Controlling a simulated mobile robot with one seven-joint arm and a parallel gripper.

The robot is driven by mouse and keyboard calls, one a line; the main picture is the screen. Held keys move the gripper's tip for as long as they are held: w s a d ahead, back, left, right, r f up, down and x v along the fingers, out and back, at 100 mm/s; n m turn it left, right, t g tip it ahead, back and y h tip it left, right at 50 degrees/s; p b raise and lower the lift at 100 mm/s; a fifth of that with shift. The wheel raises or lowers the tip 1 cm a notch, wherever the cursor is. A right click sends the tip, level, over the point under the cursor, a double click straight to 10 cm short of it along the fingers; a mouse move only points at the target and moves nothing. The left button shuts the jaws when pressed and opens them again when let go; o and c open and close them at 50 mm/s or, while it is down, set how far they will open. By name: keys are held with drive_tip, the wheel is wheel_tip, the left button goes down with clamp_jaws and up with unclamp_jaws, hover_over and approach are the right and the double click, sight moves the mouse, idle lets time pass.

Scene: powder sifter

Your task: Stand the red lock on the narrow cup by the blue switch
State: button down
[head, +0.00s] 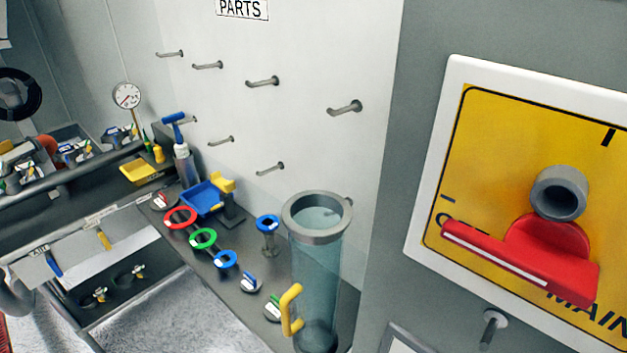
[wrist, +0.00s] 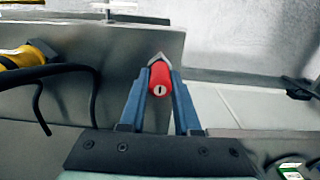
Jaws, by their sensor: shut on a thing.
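In the wrist view my gripper (wrist: 160,80) has its two blue fingers closed on the red lock (wrist: 160,78). The lock's round red face with a keyhole points at the camera, and a grey pointed part shows beyond it. My gripper and the lock are not seen in the head view. There, a round switch with a blue handle (head: 250,282) sits on the dark bench. A narrow upright holder with a blue rim (head: 268,222) stands behind it, and a low blue ring (head: 225,260) lies to its left. I cannot tell which is the cup.
A tall clear cylinder (head: 316,262) with a grey rim and yellow handle stands right of the switches. Red (head: 180,217) and green (head: 203,238) rings and a blue tray (head: 201,198) are farther left. A yellow panel with a red handle (head: 530,262) fills the right. Black cable (wrist: 60,70) hangs at wrist-view left.

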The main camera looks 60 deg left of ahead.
drive_tip(key=shift+f, duration=0.35)
drive_tip(key=c, duration=0.5)
unclamp_jaws()
drive_tip(key=shift+c, duration=0.2)
wheel_tip(320, 180, up, 13)
drive_tip(key=b, duration=0.1)
drive_tip(key=shift+s, duration=0.1)
